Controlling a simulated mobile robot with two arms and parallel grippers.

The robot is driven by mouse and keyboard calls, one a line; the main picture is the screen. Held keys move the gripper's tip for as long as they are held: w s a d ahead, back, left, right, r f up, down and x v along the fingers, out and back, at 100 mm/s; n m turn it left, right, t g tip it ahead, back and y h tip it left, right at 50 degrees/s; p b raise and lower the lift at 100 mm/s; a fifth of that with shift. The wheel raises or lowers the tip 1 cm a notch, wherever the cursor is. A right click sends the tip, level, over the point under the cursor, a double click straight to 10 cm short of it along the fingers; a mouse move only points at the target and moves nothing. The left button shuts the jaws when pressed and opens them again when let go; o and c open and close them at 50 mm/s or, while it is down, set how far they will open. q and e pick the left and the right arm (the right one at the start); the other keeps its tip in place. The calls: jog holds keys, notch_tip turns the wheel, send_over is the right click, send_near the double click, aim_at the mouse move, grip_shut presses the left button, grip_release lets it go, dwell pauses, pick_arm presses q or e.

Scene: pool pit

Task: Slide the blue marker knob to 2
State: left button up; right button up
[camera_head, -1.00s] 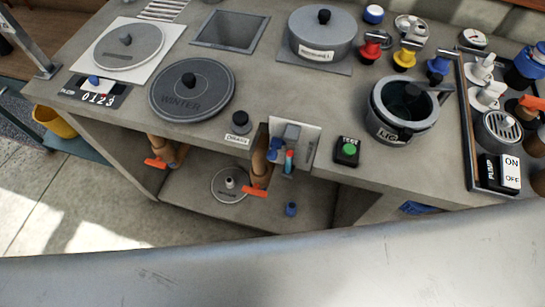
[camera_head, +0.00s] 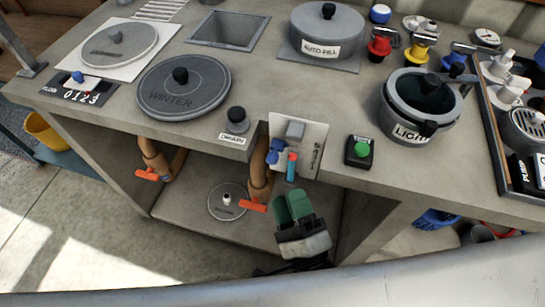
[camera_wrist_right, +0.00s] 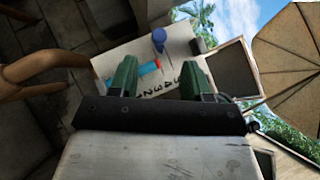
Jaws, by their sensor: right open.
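My right gripper (camera_head: 293,205) has green fingers and is open and empty, low in front of the open bay, far to the right of the knob. My left gripper is not in view.
A WINTER lid (camera_head: 183,90) lies right of the scale, and a grey round lid (camera_head: 118,46) behind it. Pipes with orange handles (camera_head: 253,205) stand in the bay beside my right gripper. A green-button box (camera_head: 360,151) sits at the counter edge.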

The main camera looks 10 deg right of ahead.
aim_at(274, 163)
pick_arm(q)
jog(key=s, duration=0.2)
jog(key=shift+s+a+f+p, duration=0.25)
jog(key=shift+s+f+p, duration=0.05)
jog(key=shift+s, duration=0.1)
pick_arm(e)
jog(key=x, duration=0.9)
jog(key=shift+w, duration=0.1)
jog(key=shift+c, duration=0.5)
grip_shut()
